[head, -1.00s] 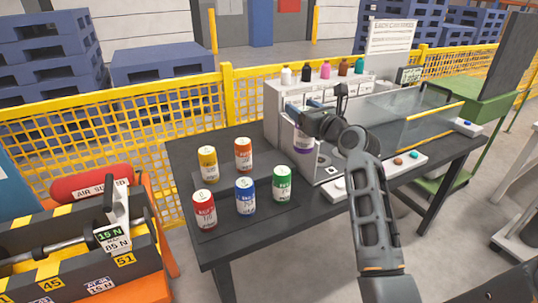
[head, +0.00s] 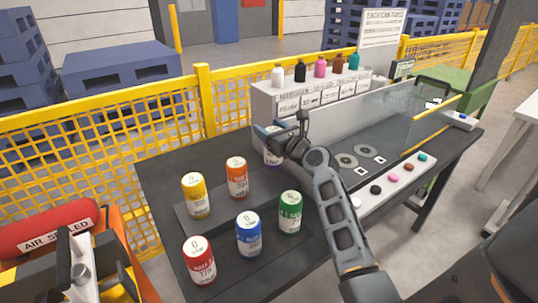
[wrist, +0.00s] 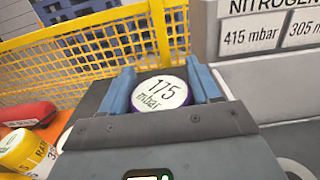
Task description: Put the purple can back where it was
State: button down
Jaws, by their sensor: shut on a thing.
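The purple can (head: 272,160) is in my gripper (head: 284,137), mostly hidden behind it in the head view. In the wrist view my gripper (wrist: 162,90) has its blue fingers on both sides of the can (wrist: 162,92), whose white lid reads 175 mbar. On the dark mat (head: 195,232) stand a yellow can (head: 195,196), an orange can (head: 237,178), a red can (head: 199,262), a blue can (head: 248,235) and a green can (head: 290,213), all upright. The purple can is behind and right of the orange can. I cannot tell whether its base touches anything.
A grey cabinet (head: 262,100) with small bottles on top stands behind my gripper. A clear panel (head: 385,125) and a strip with coloured buttons (head: 375,190) are to the right. The mat has bare room right of the orange can, behind the green one. A yellow fence (head: 90,160) runs behind.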

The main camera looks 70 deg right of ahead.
jog(key=shift+f+b, duration=0.85)
jog(key=shift+f, duration=1.9)
jog(key=shift+f, duration=0.1)
jog(key=shift+c, duration=1.2)
grip_release()
jog(key=shift+f, duration=0.1)
jog(key=shift+r, duration=0.25)
jog(key=b+v, duration=0.1)
jog(key=v, duration=1.1)
